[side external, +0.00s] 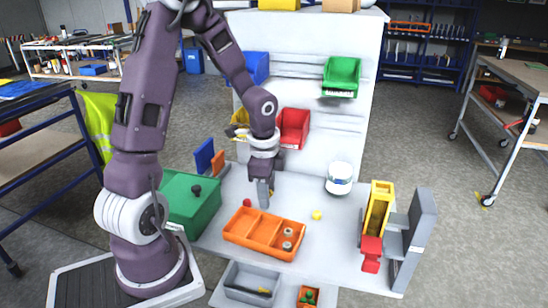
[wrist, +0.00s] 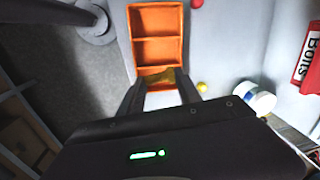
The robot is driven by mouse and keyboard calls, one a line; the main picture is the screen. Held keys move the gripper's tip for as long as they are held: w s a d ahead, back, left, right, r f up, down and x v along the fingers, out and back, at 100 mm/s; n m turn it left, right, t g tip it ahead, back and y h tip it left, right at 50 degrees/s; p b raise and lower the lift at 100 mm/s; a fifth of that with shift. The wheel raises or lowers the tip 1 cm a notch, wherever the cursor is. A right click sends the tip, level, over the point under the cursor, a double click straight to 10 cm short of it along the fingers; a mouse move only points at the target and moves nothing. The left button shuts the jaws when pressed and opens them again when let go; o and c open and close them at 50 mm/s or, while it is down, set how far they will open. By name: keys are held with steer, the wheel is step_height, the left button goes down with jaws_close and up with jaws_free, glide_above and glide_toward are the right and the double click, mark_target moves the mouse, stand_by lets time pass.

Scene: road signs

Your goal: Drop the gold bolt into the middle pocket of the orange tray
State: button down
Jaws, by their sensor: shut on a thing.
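The orange tray (side external: 236,238) lies on the white table with its pockets in a row; it also shows in the wrist view (wrist: 131,38). Its left and middle pockets look empty. Its right pocket holds small grey round parts (side external: 288,239). My gripper (side external: 264,203) points down above the table, behind the tray in the side view. In the wrist view, its fingers (wrist: 158,84) are shut on the gold bolt (wrist: 156,76), which covers part of the tray's near end. The bolt cannot be made out in the side view.
A red ball (side external: 247,202) and a yellow ball (side external: 316,214) lie near the tray. A green box (side external: 190,205) stands left, a white tub (side external: 339,178) back right, and a yellow and red stand (side external: 377,215) right. A grey tray (side external: 250,282) lies in front.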

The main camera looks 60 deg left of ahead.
step_height(320, 180, down, 6)
steer(key=shift+s+d, duration=0.15)
steer(key=shift+f, duration=0.1)
steer(key=c, duration=0.7)
jaws_free()
steer(key=shift+c, duration=0.2)
steer(key=r, duration=0.7)
steer(key=shift+s+d, duration=0.3)
steer(key=shift+d, duration=0.05)
steer(key=shift+r, duration=0.1)
steer(key=s+d+r+n+t+h, duration=0.1)
steer(key=s+d+r+n+t, duration=0.3)
steer(key=s+d+r+n, duration=0.4)
steer(key=s+d+r, duration=0.5)
steer(key=d+r, duration=0.1)
steer(key=r, duration=0.2)
steer(key=shift+d+r+t, duration=0.15)
steer(key=shift+r+t, duration=0.15)
